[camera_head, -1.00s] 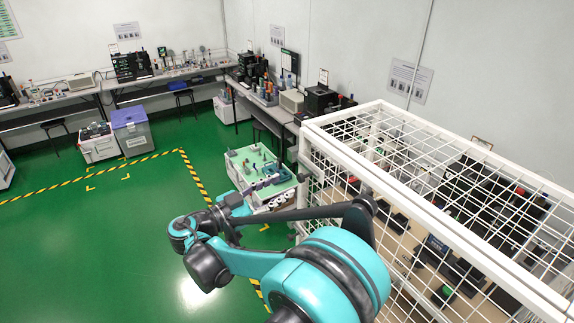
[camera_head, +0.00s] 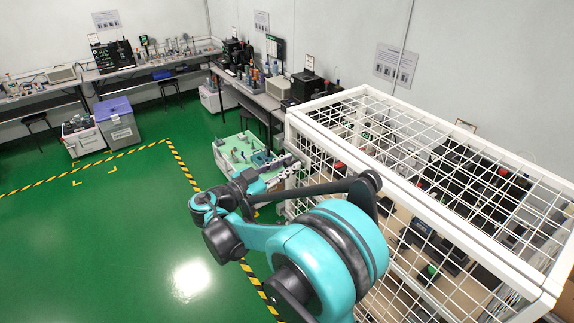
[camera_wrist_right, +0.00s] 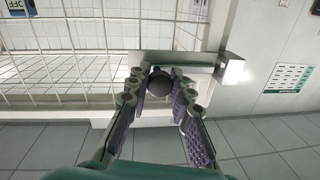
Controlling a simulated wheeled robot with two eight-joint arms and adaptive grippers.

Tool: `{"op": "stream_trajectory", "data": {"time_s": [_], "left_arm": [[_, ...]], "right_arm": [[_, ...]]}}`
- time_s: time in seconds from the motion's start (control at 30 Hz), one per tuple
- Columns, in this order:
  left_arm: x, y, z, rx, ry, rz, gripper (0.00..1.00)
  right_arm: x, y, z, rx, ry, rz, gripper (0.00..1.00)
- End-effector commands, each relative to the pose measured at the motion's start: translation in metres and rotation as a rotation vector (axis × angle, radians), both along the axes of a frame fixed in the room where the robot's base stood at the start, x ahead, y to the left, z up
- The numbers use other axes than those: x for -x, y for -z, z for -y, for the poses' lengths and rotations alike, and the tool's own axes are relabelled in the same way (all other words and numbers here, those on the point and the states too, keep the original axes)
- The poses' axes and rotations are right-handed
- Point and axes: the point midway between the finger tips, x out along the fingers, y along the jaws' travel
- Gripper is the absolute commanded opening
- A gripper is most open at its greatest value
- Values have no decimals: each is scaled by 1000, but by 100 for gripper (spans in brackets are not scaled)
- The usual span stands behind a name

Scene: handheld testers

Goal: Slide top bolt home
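My right gripper (camera_head: 286,166) is at the near left side of a white mesh cage (camera_head: 300,125), just past its corner post. In the right wrist view, the two fingers of this gripper (camera_wrist_right: 159,92) with purple pads are apart. A dark round knob (camera_wrist_right: 159,82) lies between the fingertips, with narrow gaps seeming to show on both sides; contact is hard to judge. A grey horizontal bar (camera_wrist_right: 200,70), apparently the bolt, runs behind the knob towards a pale block (camera_wrist_right: 232,68) on the right. In the head view the bolt is too small to make out. My left gripper is out of view.
White mesh panels (camera_wrist_right: 70,60) fill the left of the wrist view. A cart with a green top (camera_head: 240,150) stands just beyond my right gripper. Benches with equipment (camera_head: 160,70) line the walls. Open green floor (camera_head: 110,235) lies to the left.

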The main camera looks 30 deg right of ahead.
Motion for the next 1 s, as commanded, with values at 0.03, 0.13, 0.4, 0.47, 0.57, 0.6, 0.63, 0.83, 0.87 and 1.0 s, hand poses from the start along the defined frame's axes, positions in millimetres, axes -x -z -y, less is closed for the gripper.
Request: {"op": "stream_trajectory", "data": {"time_s": [0.03, 0.13, 0.4, 0.47, 0.57, 0.6, 0.63, 0.83, 0.87, 1.0], "left_arm": [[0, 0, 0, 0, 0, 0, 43], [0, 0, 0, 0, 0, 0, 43], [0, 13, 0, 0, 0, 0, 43], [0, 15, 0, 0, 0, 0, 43], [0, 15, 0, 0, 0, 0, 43], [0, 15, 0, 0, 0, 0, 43], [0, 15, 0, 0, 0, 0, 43], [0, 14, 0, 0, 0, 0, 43], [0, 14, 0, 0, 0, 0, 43], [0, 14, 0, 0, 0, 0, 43]], "right_arm": [[0, 0, 0, 0, 0, 0, 0], [0, 0, 0, 1, 0, 0, 0], [-38, 2, -3, 2, 0, 1, 0], [-46, 1, -4, 2, 0, 1, 0], [-54, 0, -4, 1, -1, 1, 0], [-55, 0, -4, 1, -2, 1, 0], [-55, 0, -4, 1, -2, 1, 0], [-55, -1, -5, 2, -3, 1, 0], [-55, -1, -5, 2, -4, 1, 29], [-55, -1, -5, 2, -3, 1, 43]]}}
